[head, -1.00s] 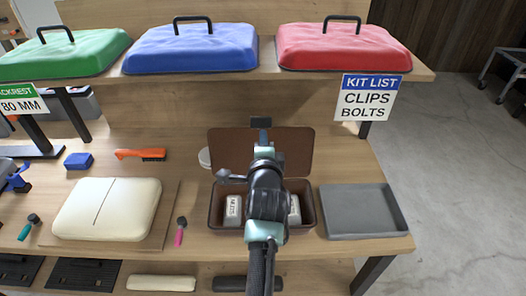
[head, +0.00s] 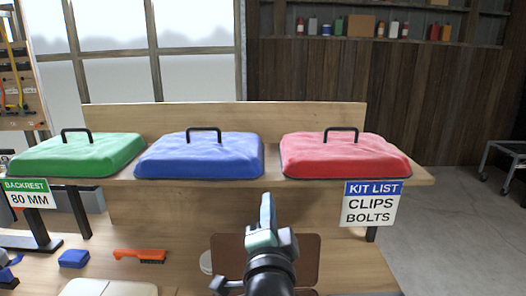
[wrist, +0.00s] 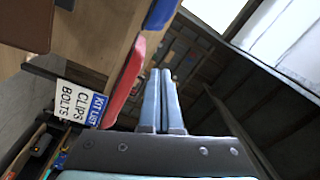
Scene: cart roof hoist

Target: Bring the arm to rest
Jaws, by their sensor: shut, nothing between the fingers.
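My arm rises from the bottom of the head view, in front of the bench. My gripper (head: 266,212) points up, below the gap between the blue and red cushions. In the wrist view my gripper (wrist: 160,75) shows its two pale blue fingers pressed together, with nothing between them. It appears clear of the shelf and the cushions. Part of my arm hides some of the brown box lid (head: 308,262) behind it.
A shelf holds a green cushion (head: 78,155), a blue cushion (head: 200,156) and a red cushion (head: 342,156), each with a black handle. A kit list sign (head: 372,204) hangs at right. An orange brush (head: 139,256) and blue block (head: 74,258) lie below.

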